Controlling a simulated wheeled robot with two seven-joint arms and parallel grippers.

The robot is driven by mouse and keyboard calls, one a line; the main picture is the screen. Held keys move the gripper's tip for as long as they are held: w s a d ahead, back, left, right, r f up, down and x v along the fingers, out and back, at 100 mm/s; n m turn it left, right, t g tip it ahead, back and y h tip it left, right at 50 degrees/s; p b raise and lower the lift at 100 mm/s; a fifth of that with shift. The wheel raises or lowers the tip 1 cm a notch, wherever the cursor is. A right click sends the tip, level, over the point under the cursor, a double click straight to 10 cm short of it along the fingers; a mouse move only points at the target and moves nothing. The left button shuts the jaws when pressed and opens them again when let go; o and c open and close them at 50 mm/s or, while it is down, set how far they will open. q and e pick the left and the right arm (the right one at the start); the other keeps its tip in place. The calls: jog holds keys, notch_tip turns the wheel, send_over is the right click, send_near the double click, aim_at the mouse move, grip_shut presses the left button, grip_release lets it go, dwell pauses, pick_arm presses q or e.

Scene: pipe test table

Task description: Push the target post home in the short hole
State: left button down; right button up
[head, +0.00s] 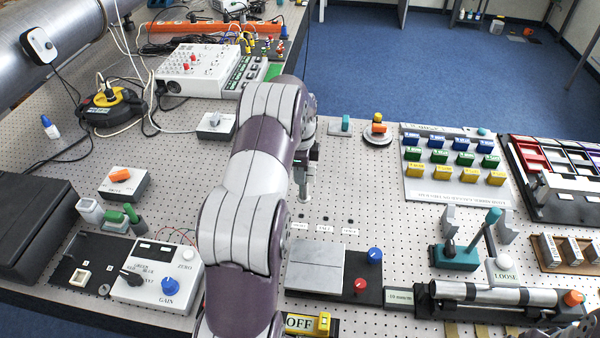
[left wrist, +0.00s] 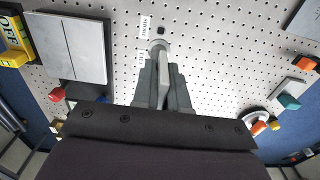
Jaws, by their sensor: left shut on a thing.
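My left gripper (head: 305,172) comes down over the pegboard right of my arm. In the left wrist view its two fingers (left wrist: 165,84) are shut on a pale grey post (left wrist: 159,48), which points away from the palm. The post's lower end (head: 305,192) shows below the fingers in the head view, near a row of 3 dark labelled holes (head: 325,218). One dark hole (left wrist: 161,30) is clear beside the post in the left wrist view. Whether the post's end is in a hole or above it, I cannot tell. The labels are too small to read surely. My right gripper is not in view.
A grey plate (head: 316,268) with red and blue knobs stands on the near side of the holes. A control box (head: 160,272) is left of my arm. A round stand (head: 377,136) and a block board (head: 455,165) lie beyond. Bare pegboard is right of the holes.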

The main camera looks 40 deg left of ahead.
pick_arm(q)
jog(key=shift+w+a+f, duration=0.1)
jog(key=shift+w+a, duration=0.1)
jog(key=shift+s+a, duration=0.1)
jog(key=shift+a, duration=0.05)
jog(key=shift+s, duration=0.1)
jog(key=shift+s+f+b, duration=0.1)
jog(key=shift+f+b, duration=0.3)
jog(key=shift+f, duration=0.25)
notch_tip(320, 180, down, 2)
jog(key=shift+a+f+b, duration=0.1)
jog(key=shift+b, duration=0.5)
jog(key=shift+f+b, duration=0.6)
jog(key=shift+f, duration=0.35)
jog(key=shift+f+b, duration=0.75)
jog(key=shift+f, duration=0.85)
